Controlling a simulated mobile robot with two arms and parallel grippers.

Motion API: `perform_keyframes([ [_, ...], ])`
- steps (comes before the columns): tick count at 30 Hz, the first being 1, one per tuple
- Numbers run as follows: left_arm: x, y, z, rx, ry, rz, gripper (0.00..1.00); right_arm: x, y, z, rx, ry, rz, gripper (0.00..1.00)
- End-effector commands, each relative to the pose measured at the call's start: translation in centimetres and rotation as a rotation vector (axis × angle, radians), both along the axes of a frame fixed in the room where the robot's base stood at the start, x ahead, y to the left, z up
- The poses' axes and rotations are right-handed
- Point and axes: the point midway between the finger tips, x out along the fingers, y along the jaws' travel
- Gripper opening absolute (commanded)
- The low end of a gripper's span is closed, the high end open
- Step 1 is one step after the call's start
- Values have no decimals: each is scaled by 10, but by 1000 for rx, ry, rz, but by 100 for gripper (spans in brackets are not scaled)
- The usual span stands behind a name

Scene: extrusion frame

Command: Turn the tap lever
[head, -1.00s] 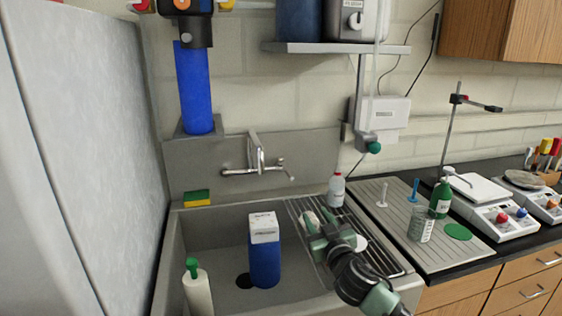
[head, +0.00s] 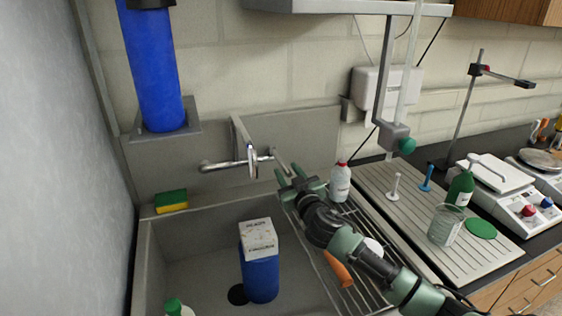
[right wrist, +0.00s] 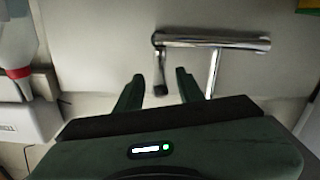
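The chrome wall tap (head: 225,165) is above the back of the sink, with its spout pointing forward. Its lever (head: 281,164) is at the right end of the tap. In the right wrist view the tap body (right wrist: 225,41) lies across the top, and the lever (right wrist: 159,62) hangs from its left end, its dark tip between my fingers in the picture. My right gripper (head: 288,172) is open and close to the lever; the wrist view also shows the right gripper (right wrist: 159,76) with its fingers apart. I cannot tell whether they touch the lever. My left gripper is not in view.
A blue container (head: 261,278) stands in the sink (head: 190,240). A sponge (head: 171,201) lies on the sink's back left rim. A white bottle with a red cap (head: 340,184) stands right of my gripper. A wall arm with a green knob (head: 407,146) hangs above.

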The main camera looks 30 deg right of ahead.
Motion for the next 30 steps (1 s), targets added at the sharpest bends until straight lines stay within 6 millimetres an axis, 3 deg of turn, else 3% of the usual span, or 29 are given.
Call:
perform_keyframes([
  [3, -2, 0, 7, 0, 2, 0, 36, 21, -5, 3, 1, -2, -2, 38],
  [9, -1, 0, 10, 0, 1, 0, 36, 41, -10, 1, 1, -1, -2, 38],
  [19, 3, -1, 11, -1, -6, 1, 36, 46, -11, 0, 1, 0, 0, 38],
  [20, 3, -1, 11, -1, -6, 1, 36, 46, -11, 0, 1, 0, 0, 35],
  [24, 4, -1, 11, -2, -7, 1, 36, 46, -11, 0, 1, 0, 0, 0],
  [30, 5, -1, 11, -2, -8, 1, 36, 46, -11, 0, 1, 0, 0, 0],
])
